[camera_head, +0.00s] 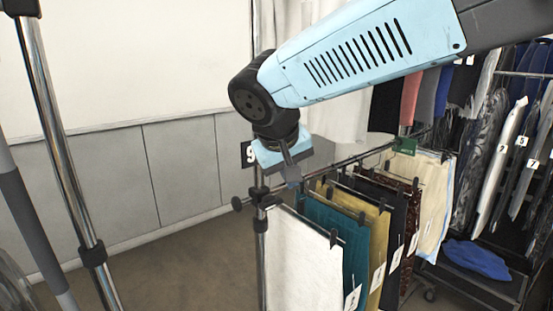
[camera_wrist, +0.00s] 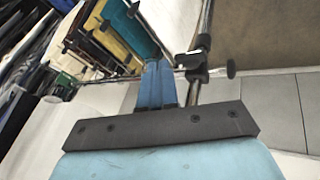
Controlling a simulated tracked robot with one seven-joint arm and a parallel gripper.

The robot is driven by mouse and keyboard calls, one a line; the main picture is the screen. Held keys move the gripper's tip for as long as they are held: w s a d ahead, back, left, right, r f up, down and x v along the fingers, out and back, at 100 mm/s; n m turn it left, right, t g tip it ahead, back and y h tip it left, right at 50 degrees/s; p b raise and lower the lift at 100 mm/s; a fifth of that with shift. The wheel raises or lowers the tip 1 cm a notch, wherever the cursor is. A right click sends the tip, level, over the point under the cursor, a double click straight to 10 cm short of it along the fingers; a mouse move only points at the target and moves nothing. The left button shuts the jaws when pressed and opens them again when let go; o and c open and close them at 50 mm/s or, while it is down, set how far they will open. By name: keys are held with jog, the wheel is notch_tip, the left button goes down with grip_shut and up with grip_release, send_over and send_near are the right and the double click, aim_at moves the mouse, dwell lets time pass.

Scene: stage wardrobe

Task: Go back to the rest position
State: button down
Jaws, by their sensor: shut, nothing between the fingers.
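My gripper (camera_head: 292,181) hangs from the end of my light blue arm, in front of the near end of a clothes rail. In the wrist view, my gripper (camera_wrist: 157,66) shows its two blue fingers close together, shut and empty. The rail's chrome post and black clamp (camera_wrist: 192,62) appear just beyond the fingertips there. In the head view, the rail's black clamp (camera_head: 263,198) is just below and left of my gripper. I cannot tell whether the fingers touch the rail.
Hanging cloths in white (camera_head: 305,262), teal (camera_head: 357,239) and mustard line the rail. A chrome post (camera_head: 62,165) stands at the left. Dark garments with number tags and a blue cloth (camera_head: 477,259) on a low shelf are at the right. Brown floor (camera_head: 180,266) is open in the middle.

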jog(key=s+d+f+m+y, duration=0.1)
jog(key=s+d, duration=0.4)
jog(key=d, duration=0.6)
jog(key=s+d+f+m+y, duration=0.1)
jog(key=s+d+m, duration=0.2)
jog(key=d, duration=0.8)
jog(key=shift+s+f, duration=0.2)
jog(key=shift+s, duration=0.7)
jog(key=c, duration=1.8)
grip_release()
